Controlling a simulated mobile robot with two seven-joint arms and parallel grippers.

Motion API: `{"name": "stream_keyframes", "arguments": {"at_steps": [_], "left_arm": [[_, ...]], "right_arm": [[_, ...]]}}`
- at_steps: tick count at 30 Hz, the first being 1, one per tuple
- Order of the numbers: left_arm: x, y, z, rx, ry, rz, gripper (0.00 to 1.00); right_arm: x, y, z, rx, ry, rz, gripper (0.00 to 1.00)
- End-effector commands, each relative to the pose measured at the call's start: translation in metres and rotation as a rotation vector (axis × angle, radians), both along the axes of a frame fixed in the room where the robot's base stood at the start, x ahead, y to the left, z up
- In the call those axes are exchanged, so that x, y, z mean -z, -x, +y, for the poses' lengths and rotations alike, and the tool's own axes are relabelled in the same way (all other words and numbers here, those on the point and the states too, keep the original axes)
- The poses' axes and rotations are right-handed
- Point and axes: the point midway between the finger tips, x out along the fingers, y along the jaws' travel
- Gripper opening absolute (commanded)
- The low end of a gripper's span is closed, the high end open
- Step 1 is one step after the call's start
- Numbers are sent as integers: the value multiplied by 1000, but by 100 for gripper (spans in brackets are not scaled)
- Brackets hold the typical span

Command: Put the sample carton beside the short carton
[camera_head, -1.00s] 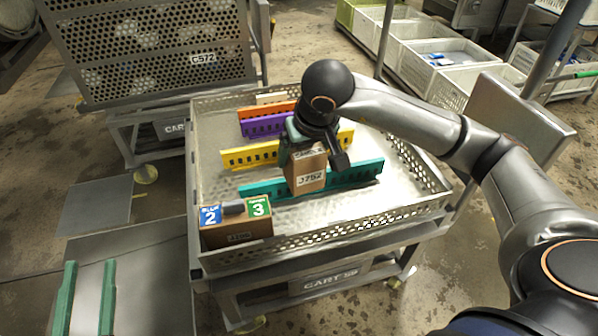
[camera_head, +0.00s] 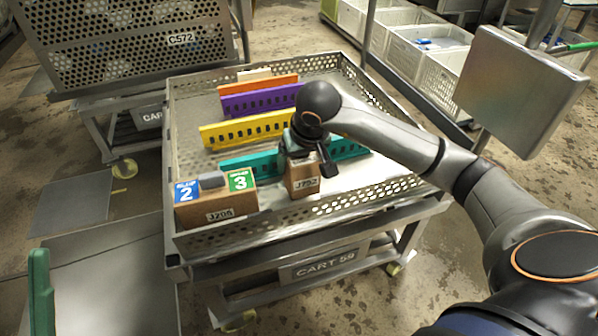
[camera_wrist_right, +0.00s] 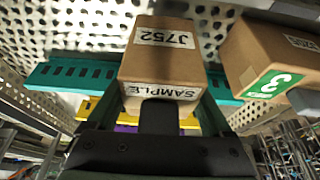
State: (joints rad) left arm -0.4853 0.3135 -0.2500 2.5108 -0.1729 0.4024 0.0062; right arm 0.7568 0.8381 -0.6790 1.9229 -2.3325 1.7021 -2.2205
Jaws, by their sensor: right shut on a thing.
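The brown sample carton (camera_head: 304,181), marked J752, is upright in my right gripper (camera_head: 304,152). In the wrist view the carton (camera_wrist_right: 165,55) shows a SAMPLE label between the green fingers. It is in front of the teal divider, low over the tray floor; I cannot tell whether it touches. A brown carton (camera_head: 218,212) with blue 2 and green 3 labels stands left of it with a gap, in the near left corner. It also shows in the wrist view (camera_wrist_right: 270,55). No label names the short carton. One green finger of my left gripper (camera_head: 40,292) shows at lower left.
The perforated tray (camera_head: 330,214) on Cart 59 holds teal (camera_head: 250,163), yellow (camera_head: 243,130), purple (camera_head: 262,101) and orange (camera_head: 258,85) dividers. A pale box (camera_head: 254,73) lies behind them. Tray floor is bare right of the held carton. A grey panel (camera_head: 520,90) stands at right.

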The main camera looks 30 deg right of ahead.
Motion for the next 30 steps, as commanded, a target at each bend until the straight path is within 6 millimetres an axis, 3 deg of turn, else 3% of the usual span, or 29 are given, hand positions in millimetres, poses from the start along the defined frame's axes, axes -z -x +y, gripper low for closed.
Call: {"name": "stream_keyframes", "arguments": {"at_steps": [5, 17, 18, 22, 30], "left_arm": [[14, -1, -2, -4, -10, 3, 50], [17, -1, -2, -6, -13, 4, 50], [17, -1, -2, -5, -14, 5, 50], [16, -1, -2, -5, -14, 5, 50], [14, -1, -2, -6, -13, 6, 50]], "right_arm": [[29, 1, 1, -1, -1, 3, 25], [34, 0, 0, -1, 1, -1, 25], [34, 0, 0, -1, -1, 0, 87], [33, 0, 0, -1, -1, 1, 100], [31, 0, 0, -1, -1, 1, 100]]}}
